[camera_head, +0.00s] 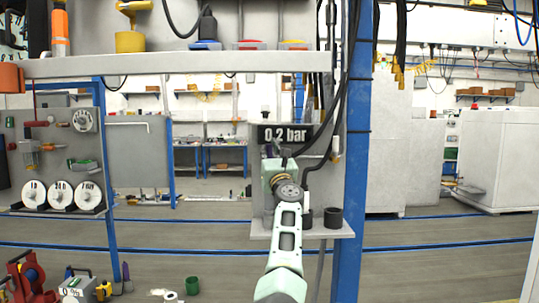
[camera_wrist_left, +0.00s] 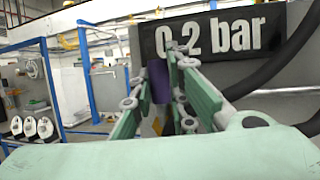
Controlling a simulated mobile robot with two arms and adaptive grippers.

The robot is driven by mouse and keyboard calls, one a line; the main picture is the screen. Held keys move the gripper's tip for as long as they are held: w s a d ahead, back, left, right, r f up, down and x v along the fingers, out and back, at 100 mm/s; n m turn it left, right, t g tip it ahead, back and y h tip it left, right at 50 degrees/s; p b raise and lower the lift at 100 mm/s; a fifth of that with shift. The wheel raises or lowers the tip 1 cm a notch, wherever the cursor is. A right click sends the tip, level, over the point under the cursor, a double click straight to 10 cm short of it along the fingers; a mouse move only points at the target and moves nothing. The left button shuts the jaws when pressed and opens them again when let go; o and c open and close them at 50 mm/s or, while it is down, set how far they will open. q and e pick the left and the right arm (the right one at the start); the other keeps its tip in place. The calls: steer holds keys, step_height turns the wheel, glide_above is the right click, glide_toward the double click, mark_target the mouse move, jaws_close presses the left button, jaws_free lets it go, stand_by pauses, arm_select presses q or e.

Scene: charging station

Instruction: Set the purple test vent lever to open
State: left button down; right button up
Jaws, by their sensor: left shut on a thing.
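The purple test vent lever (camera_wrist_left: 158,82) shows in the left wrist view as a small upright purple piece just below a black sign reading "0.2 bar" (camera_wrist_left: 212,36). My left gripper (camera_wrist_left: 160,78) has its green-padded fingers on either side of the lever and is shut on it. Whether the lever stands at open cannot be told. My right gripper is not in view.
A grey shelf (camera_head: 340,233) with dark cylindrical cups (camera_head: 333,218) is right of my wrist. A blue post (camera_head: 353,150) and black hoses (camera_wrist_left: 270,70) are close on the right. A white beam (camera_head: 180,65) crosses above. Spools (camera_head: 61,195) hang on a rack at left.

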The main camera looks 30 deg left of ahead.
arm_select(q)
steer(key=shift+f, duration=0.15)
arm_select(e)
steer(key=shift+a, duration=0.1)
arm_select(q)
steer(key=c, duration=1.7)
jaws_free()
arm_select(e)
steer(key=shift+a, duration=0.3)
arm_select(q)
steer(key=shift+o, duration=0.2)
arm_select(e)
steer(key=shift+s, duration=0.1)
arm_select(q)
steer(key=v, duration=0.7)
steer(key=shift+s+d, duration=0.15)
steer(key=shift+s, duration=0.05)
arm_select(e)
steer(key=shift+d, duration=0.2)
